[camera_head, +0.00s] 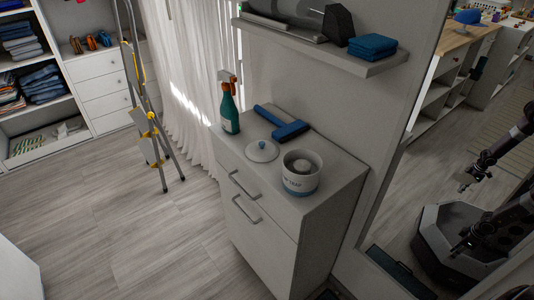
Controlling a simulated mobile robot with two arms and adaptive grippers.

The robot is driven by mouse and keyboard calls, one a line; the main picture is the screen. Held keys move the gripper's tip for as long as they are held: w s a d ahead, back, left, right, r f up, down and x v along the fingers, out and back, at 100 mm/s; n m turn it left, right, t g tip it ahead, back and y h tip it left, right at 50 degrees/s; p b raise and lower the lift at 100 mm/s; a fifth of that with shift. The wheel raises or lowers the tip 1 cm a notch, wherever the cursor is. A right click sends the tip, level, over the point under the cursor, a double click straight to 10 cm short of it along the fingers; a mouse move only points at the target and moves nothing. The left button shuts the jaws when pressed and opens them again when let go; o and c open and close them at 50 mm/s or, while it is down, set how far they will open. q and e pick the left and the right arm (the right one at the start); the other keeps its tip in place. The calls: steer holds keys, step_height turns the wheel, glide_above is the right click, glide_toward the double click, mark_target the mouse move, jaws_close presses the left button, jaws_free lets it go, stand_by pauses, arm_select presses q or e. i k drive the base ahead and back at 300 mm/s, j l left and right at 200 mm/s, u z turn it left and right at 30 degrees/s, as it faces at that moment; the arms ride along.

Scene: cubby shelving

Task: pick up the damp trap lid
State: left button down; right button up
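The damp trap lid (262,151), a round white lid with a small knob, lies flat on top of the white cabinet (335,170). The damp trap tub (301,184), white with lettering and a blue band at its base, stands open to the right of the lid, with a pale round piece inside. Neither of my grippers shows directly. Dark arms and a base appear at the right, in what looks like a mirror; the state of the fingers there cannot be made out.
A green spray bottle (229,108) stands left of the lid. A blue-headed tool (290,130) lies behind it. A wall shelf (325,47) with a folded blue cloth (372,46) hangs above. A stepladder (147,120) stands left; the floor in front is clear.

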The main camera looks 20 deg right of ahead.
mark_target(262, 147)
steer(key=i+j+z, duration=0.15)
steer(key=z, duration=0.2)
steer(key=i+j+z, duration=0.1)
steer(key=j+z, duration=0.65)
steer(key=i, duration=0.05)
